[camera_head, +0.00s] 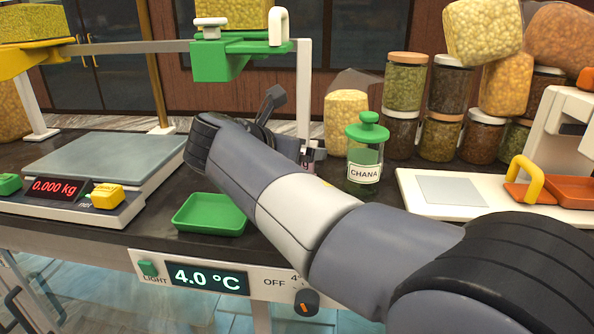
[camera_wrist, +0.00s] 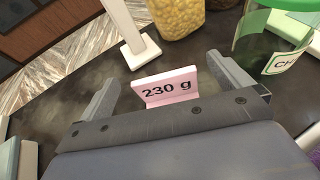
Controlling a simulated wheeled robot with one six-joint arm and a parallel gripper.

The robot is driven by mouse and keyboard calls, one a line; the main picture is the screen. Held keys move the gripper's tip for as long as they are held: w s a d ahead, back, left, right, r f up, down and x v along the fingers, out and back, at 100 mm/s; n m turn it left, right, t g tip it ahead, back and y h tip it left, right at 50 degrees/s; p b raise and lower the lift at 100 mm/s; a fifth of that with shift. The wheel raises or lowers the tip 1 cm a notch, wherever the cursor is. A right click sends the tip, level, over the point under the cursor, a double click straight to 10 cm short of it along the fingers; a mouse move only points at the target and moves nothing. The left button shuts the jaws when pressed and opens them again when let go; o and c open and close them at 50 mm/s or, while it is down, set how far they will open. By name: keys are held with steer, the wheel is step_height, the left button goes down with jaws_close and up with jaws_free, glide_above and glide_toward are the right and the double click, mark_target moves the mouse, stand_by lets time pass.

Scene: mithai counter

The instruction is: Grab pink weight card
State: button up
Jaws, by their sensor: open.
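The pink weight card (camera_wrist: 165,88), marked "230 g", stands upright on the dark counter in the wrist view. It lies between the two fingers of my gripper (camera_wrist: 162,72), with visible gaps on both sides. The fingers are spread and hold nothing. In the head view my arm hides most of the gripper and nearly all of the card.
The green-lidded CHANA jar (camera_head: 367,155) stands close to the right of my gripper. A white stand post (camera_wrist: 133,40) is just beyond the card. A green tray (camera_head: 209,214) and a scale (camera_head: 105,165) are to the left.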

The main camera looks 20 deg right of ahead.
steer(key=x, duration=0.4)
steer(key=shift+f, duration=0.3)
steer(key=shift+s, duration=0.1)
steer(key=shift+c, duration=0.4)
steer(key=c, duration=1)
steer(key=shift+r+p, duration=0.2)
steer(key=shift+p, duration=0.15)
